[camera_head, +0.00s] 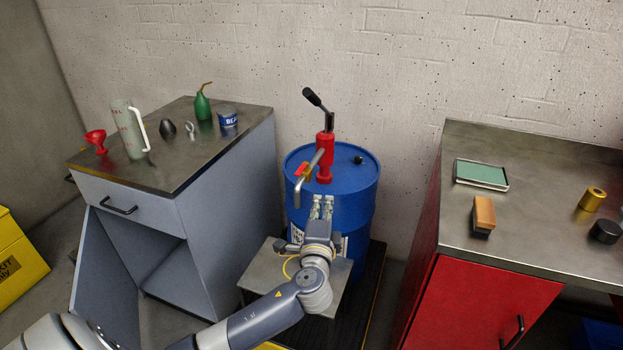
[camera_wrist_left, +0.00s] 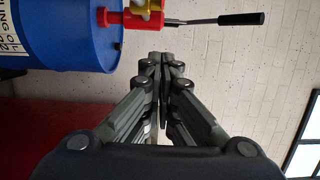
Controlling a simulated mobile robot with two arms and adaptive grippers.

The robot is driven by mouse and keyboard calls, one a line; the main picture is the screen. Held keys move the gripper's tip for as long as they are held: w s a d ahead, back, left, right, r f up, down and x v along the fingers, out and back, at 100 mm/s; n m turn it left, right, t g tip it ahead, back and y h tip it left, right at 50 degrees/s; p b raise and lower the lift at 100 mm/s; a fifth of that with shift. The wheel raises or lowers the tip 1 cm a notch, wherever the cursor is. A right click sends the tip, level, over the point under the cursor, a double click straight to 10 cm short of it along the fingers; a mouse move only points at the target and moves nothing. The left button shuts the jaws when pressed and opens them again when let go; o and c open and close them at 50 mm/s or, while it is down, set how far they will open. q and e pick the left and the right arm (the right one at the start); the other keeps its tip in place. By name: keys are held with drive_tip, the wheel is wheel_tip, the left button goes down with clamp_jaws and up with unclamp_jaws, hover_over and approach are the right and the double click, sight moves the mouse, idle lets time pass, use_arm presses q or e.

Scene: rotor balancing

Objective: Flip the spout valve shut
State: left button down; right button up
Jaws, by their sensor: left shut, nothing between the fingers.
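A red hand pump (camera_head: 325,158) with a black lever handle (camera_head: 313,98) stands on top of a blue drum (camera_head: 362,186). Its grey spout (camera_head: 303,186) bends down at the drum's front left. The spout valve (camera_head: 302,170), a small red lever by a yellow body, sits on the spout near the pump. My left gripper (camera_head: 322,202) is shut and empty, in front of the drum and below the valve. In the left wrist view, the closed fingers (camera_wrist_left: 163,65) show beside the pump (camera_wrist_left: 115,18) and its yellow part (camera_wrist_left: 148,6). My right gripper is not in view.
A small grey stand (camera_head: 258,270) is below the spout, under my left arm. A grey cabinet (camera_head: 225,165) with a jug (camera_head: 130,130), red funnel (camera_head: 97,140) and green oil can (camera_head: 202,105) stands left. A red cabinet (camera_head: 425,240) stands right.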

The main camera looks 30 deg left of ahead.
sight(302, 171)
use_arm(q)
drive_tip(key=w+a+p, duration=0.2)
drive_tip(key=w+a, duration=0.5)
drive_tip(key=a, duration=0.1)
drive_tip(key=shift+w+a, duration=0.2)
drive_tip(key=shift+w, duration=0.2)
drive_tip(key=shift+s+a+m+t+h, duration=0.25)
drive_tip(key=shift+m+t+h, duration=0.2)
drive_tip(key=shift+h, duration=0.25)
drive_tip(key=shift+s+a+m+h+b, duration=0.2)
drive_tip(key=shift+m+h+b, duration=0.25)
drive_tip(key=shift+m+h, duration=0.15)
